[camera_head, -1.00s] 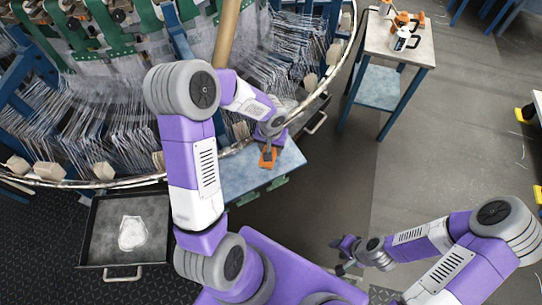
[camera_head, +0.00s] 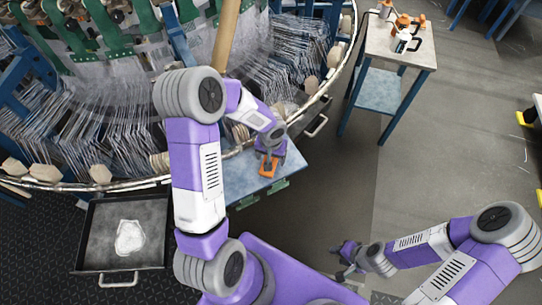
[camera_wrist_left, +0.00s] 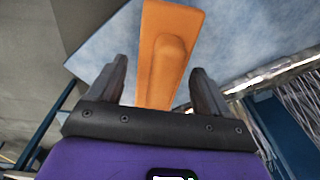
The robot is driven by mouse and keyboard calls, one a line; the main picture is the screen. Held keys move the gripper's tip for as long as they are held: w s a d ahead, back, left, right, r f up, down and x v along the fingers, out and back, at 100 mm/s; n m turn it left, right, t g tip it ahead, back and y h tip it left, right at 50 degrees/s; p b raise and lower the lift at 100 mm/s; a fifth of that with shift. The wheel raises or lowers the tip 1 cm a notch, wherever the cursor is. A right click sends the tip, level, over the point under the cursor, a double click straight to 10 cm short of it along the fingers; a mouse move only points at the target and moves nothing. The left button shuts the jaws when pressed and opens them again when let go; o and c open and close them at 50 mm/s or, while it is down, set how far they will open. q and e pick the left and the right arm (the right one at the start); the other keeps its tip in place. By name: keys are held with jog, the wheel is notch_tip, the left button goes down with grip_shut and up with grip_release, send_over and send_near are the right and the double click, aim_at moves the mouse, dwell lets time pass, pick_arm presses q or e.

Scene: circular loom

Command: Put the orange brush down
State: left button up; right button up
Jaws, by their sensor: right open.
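The orange brush (camera_head: 268,169) is at the small blue-topped table in front of the loom, over its top near the front edge. In the left wrist view the brush (camera_wrist_left: 168,50) extends away between the two fingers. My left gripper (camera_wrist_left: 160,68) has its fingers apart, with a visible gap on each side of the brush. In the head view my left gripper (camera_head: 270,153) is just above the brush and partly hides it. Whether the brush lies flat on the top is hard to tell. My right gripper (camera_head: 345,260) is open and empty at the lower right, over the floor.
The circular loom's rim (camera_head: 110,184) curves close behind the small table (camera_head: 235,177). A black tray (camera_head: 95,258) with a white patch is at the lower left. A side table (camera_head: 418,52) with bottles and orange tools stands at the upper right. The grey floor between is clear.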

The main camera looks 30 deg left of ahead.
pick_arm(q)
jog(key=shift+r, duration=0.2)
notch_tip(320, 180, up, 12)
jog(key=p, duration=0.4)
jog(key=shift+s+d+p, duration=0.3)
jog(key=shift+s, duration=0.1)
jog(key=shift+f, duration=0.1)
